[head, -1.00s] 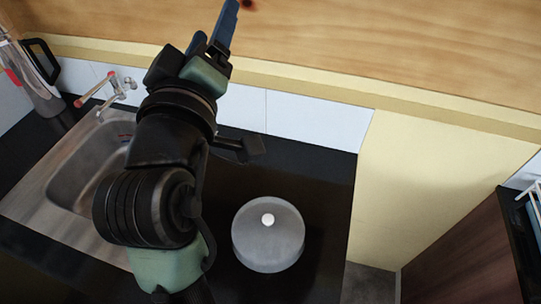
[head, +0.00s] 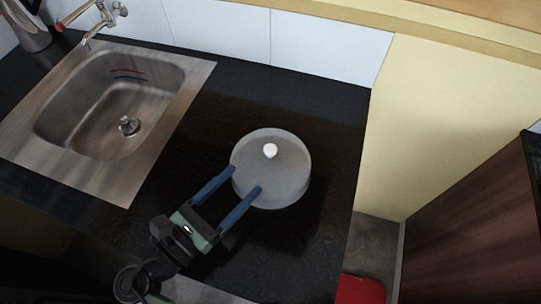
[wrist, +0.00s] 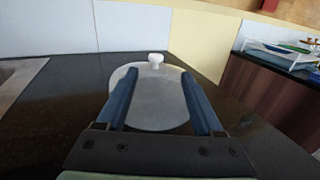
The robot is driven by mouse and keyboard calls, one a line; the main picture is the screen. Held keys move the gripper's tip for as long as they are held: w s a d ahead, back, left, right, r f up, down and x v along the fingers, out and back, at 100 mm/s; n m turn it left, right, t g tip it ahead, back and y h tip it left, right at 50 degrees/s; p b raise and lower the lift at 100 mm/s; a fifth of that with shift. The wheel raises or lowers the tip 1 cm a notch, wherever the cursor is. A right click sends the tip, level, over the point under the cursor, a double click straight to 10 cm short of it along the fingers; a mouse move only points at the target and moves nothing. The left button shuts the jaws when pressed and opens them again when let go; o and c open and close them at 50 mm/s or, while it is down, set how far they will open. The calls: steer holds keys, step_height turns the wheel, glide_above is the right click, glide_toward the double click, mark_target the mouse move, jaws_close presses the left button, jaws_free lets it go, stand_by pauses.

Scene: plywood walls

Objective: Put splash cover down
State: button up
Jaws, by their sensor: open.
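The splash cover (head: 285,172) is a round, grey, translucent dome with a white knob (head: 270,150) on top. It sits on the black countertop to the right of the sink. My gripper (head: 245,180) is open, with its two blue fingers pointing at the cover's near side. In the wrist view the cover (wrist: 150,105) stands ahead between the fingers, with its knob beyond the fingertips. The fingers overlap the cover's near edge in the head view; I cannot tell whether they touch it. Nothing is held.
A steel sink (head: 185,110) with a tap (head: 95,20) lies to the left. White tiles (head: 235,30) back the counter. The counter ends at the right, beside a cream panel (head: 425,110). A red object (head: 360,290) is low at the bottom right.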

mark_target(266, 153)
steer(key=x, duration=0.8)
steer(key=shift+w+a+f+p, duration=0.1)
steer(key=shift+w+a+p, duration=0.05)
steer(key=shift+w+p, duration=0.25)
jaws_close()
